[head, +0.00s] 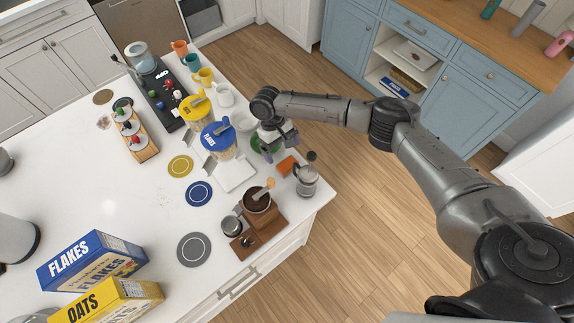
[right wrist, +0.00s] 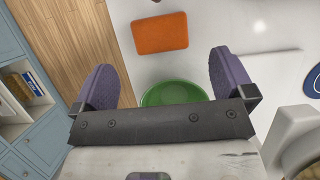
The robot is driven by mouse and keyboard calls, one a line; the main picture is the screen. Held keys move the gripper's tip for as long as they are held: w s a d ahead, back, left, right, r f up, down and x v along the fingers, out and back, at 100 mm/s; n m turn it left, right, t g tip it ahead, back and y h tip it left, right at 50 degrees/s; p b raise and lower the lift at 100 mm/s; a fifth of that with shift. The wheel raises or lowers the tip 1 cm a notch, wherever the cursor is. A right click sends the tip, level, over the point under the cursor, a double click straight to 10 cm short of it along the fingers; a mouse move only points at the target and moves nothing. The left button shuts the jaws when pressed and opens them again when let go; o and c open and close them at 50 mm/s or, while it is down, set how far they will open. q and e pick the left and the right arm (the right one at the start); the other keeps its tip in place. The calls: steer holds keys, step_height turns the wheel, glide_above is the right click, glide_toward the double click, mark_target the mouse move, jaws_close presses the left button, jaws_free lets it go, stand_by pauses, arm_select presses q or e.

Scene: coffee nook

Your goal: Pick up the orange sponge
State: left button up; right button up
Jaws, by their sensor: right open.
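The orange sponge (head: 286,165) lies flat on the white counter near its right edge. In the right wrist view the sponge (right wrist: 160,33) lies beyond the fingertips, between their lines, with nothing covering it. My right gripper (head: 279,150) is above the counter just behind the sponge. In the right wrist view my right gripper (right wrist: 165,72) has its two purple fingers wide apart with nothing between them at the tips. A green bowl (right wrist: 175,93) sits under the gripper, partly hidden by it. My left gripper is not in view.
A metal French press (head: 307,180) stands right beside the sponge. A wooden coffee grinder (head: 258,202) stands in front. A blue-lidded flakes dispenser (head: 219,140) is to the left, and a white mug (head: 224,95) stands farther back. The counter's edge is close on the right.

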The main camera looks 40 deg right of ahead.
mark_target(287, 164)
steer(key=shift+p+x, duration=0.3)
steer(key=shift+x, duration=3.5)
steer(key=c, duration=0.9)
